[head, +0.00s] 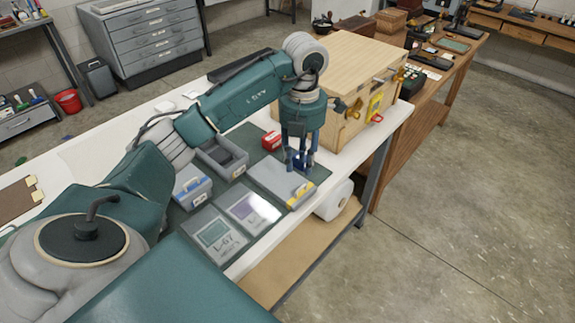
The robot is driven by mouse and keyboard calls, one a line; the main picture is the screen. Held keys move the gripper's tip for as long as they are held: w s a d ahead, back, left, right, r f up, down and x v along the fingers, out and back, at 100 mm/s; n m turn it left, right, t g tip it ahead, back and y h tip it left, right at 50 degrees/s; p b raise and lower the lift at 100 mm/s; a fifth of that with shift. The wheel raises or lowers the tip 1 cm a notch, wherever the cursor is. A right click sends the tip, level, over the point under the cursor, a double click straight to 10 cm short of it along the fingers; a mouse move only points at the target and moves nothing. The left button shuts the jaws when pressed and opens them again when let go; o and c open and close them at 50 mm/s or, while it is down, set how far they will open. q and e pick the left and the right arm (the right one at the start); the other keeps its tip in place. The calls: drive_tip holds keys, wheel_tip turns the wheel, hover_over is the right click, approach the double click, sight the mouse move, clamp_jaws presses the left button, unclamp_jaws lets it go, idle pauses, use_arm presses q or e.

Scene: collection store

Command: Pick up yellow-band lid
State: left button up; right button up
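A grey box (274,182) with a flat grey top and a yellow band stands near the front edge of the white table. The flat top looks like the yellow-band lid (268,177); I cannot make out a seam between it and the box. My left gripper (298,167) points straight down over the far right part of this top, with its fingertips at or just above it. The spacing of the fingers and any contact are too small to judge. My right gripper is not in view.
A blue-band grey box (190,188), an open grey bin (222,158), a red box (271,141) and printed cards, one marked L-67 (214,237), lie around on the table. A large wooden case (350,75) stands close behind my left gripper. Floor is clear at right.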

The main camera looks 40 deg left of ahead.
sight(300, 184)
use_arm(q)
drive_tip(key=f, duration=0.3)
drive_tip(key=shift+s+f+p, duration=0.1)
drive_tip(key=shift+s+p, duration=0.25)
drive_tip(key=shift+s, duration=0.05)
drive_tip(key=shift+w+d+f, duration=0.1)
drive_tip(key=shift+f, duration=0.2)
drive_tip(key=f+p, duration=0.1)
drive_tip(key=f, duration=0.2)
drive_tip(key=f+p, duration=0.1)
drive_tip(key=shift+w+d+f+p, duration=0.1)
drive_tip(key=shift+w+f+p, duration=0.05)
drive_tip(key=shift+w+p, duration=0.15)
drive_tip(key=shift+f, duration=0.4)
drive_tip(key=shift+c, duration=0.7)
clamp_jaws()
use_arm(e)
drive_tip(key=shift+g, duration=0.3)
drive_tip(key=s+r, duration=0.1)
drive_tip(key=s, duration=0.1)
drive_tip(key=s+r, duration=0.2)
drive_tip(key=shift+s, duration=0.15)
